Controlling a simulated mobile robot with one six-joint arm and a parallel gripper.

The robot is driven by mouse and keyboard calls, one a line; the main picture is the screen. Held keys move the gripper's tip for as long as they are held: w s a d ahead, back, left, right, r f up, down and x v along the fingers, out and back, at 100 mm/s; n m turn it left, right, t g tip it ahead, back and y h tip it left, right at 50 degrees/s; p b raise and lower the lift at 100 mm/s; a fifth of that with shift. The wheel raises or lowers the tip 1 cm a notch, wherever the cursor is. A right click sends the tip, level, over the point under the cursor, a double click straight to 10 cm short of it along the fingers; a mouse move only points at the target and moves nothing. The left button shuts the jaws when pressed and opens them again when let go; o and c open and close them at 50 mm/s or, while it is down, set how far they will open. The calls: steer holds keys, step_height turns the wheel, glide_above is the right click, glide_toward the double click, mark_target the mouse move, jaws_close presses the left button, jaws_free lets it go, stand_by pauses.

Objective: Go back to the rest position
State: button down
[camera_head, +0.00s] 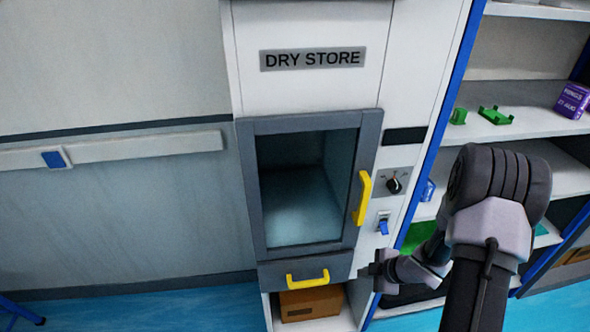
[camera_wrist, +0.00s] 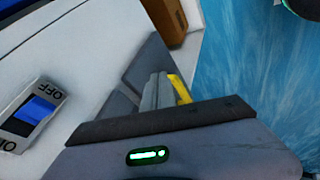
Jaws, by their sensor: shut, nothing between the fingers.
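My gripper (camera_head: 372,270) is at the lower right of the dry store cabinet in the head view, in front of its lower right edge. In the wrist view my gripper (camera_wrist: 158,92) is shut and empty, with a yellow handle (camera_wrist: 180,90) showing just behind its fingers. My arm is bent and reaches in from the lower right. The cabinet's glass door (camera_head: 305,190) appears shut, with a yellow handle (camera_head: 362,198) on its right side. I cannot tell whether the fingers touch anything.
A blue switch (camera_head: 383,225) is on the panel, and shows close in the wrist view (camera_wrist: 40,108). A knob (camera_head: 394,184) sits above it. A drawer with a yellow handle (camera_head: 307,279) and a brown box (camera_head: 311,303) are below. Shelves (camera_head: 555,125) stand right; blue floor (camera_head: 150,310) is open left.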

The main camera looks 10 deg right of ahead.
step_height(320, 180, up, 22)
steer(key=m+h+b, duration=0.2)
steer(key=m+h, duration=0.4)
steer(key=m, duration=0.3)
steer(key=s+a+r+m+y, duration=0.2)
steer(key=s+a+r+m, duration=0.2)
steer(key=s+a, duration=0.5)
steer(key=s+a+r+m+y+b, duration=0.1)
steer(key=s+a+r+m, duration=0.3)
steer(key=s+a, duration=0.5)
steer(key=s+m+y, duration=0.1)
steer(key=s+m, duration=0.1)
steer(key=s, duration=0.1)
steer(key=shift+s+r+m+y, duration=0.25)
steer(key=shift+s+m+y, duration=0.05)
steer(key=shift+m+y, duration=0.1)
steer(key=shift+d, duration=0.1)
